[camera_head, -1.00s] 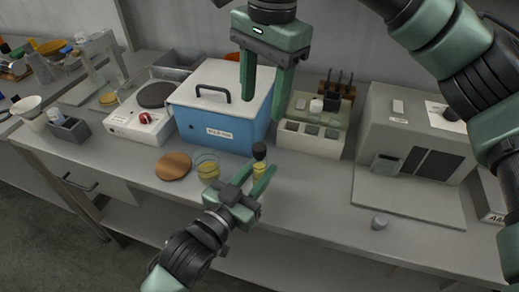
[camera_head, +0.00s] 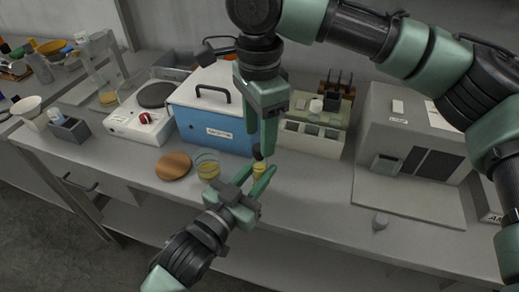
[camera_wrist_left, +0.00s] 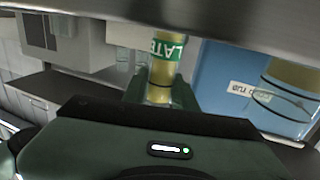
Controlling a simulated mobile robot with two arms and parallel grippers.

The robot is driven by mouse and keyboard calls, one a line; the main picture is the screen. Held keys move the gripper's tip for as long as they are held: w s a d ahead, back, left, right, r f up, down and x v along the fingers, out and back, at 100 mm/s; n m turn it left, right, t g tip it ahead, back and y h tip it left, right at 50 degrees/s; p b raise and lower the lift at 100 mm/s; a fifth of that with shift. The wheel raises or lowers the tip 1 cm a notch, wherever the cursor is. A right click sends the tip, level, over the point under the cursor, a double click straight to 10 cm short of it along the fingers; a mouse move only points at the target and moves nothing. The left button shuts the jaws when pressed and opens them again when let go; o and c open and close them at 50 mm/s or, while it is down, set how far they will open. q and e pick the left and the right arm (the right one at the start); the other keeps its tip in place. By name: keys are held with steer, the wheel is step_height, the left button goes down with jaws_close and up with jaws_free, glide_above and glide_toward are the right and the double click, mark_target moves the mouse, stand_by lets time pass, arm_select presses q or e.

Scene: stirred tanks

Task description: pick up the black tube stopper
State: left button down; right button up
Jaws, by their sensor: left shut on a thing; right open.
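The black tube stopper (camera_head: 257,152) is partly hidden by my right gripper in the head view. It sits on top of a tube with yellow liquid (camera_head: 259,169), held upright near the bench's front. My left gripper (camera_head: 257,178) is shut on this tube below the stopper. The left wrist view shows the tube (camera_wrist_left: 161,72) with a green label; the stopper is out of sight there. My right gripper (camera_head: 262,148) is open and points down, with its fingers at the stopper. I cannot tell whether they touch it.
A glass beaker with yellow liquid (camera_head: 208,170) stands just left of the tube, near a round brown board (camera_head: 173,166). A blue box (camera_head: 205,125) and a block with wells (camera_head: 310,141) stand behind. A grey machine (camera_head: 415,140) stands at right.

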steer(key=shift+f, duration=1.5)
jaws_close()
step_height(320, 180, up, 10)
steer(key=shift+r, duration=0.15)
step_height(320, 180, up, 5)
glide_above(259, 147)
